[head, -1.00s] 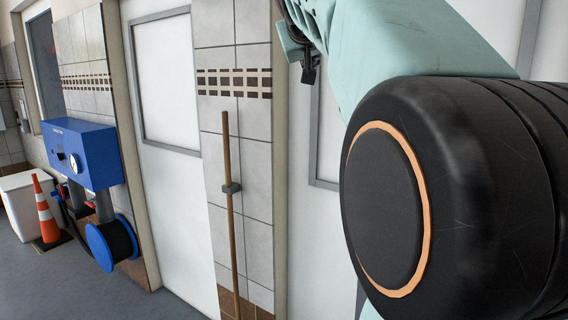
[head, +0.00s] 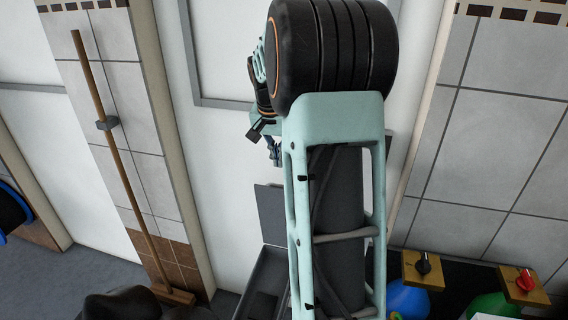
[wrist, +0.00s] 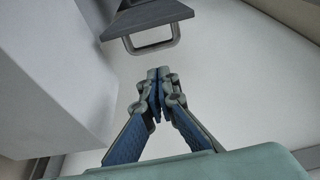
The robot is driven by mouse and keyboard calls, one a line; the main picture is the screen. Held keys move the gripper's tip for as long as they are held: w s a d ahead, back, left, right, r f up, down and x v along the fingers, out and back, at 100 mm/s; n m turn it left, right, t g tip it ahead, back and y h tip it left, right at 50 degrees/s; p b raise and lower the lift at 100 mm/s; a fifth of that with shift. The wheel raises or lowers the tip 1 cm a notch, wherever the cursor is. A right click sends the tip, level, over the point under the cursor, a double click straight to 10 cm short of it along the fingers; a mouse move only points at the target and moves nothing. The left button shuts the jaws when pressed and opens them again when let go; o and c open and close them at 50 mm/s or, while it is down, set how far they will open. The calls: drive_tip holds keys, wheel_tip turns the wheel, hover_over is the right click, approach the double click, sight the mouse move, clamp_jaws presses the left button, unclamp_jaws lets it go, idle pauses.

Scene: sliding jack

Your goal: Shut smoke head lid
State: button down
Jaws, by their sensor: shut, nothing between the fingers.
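A dark grey case stands behind my arm in the head view. Its open lid (head: 271,212) is upright and its body (head: 265,285) lies below, partly hidden by my arm. I take this for the smoke head, but no label shows. My gripper (head: 276,158) is small in the head view, above the lid and apart from it. In the wrist view my gripper (wrist: 159,73) is shut and empty, its fingertips together. Ahead of it is a dark grey piece with a loop handle (wrist: 155,42), apart from the fingertips; I cannot tell whether it belongs to the lid.
A white door (head: 222,150) is behind the case. A wooden pole (head: 120,165) leans on the tiled wall at left. Blue (head: 408,298) and green (head: 492,305) cylinders with valve knobs stand at right. A pale grey block (wrist: 50,80) fills the left of the wrist view.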

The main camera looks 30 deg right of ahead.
drive_tip(key=x, duration=0.8)
drive_tip(key=shift+f+p, duration=0.3)
drive_tip(key=shift+f+b, duration=0.1)
drive_tip(key=shift+b, duration=0.3)
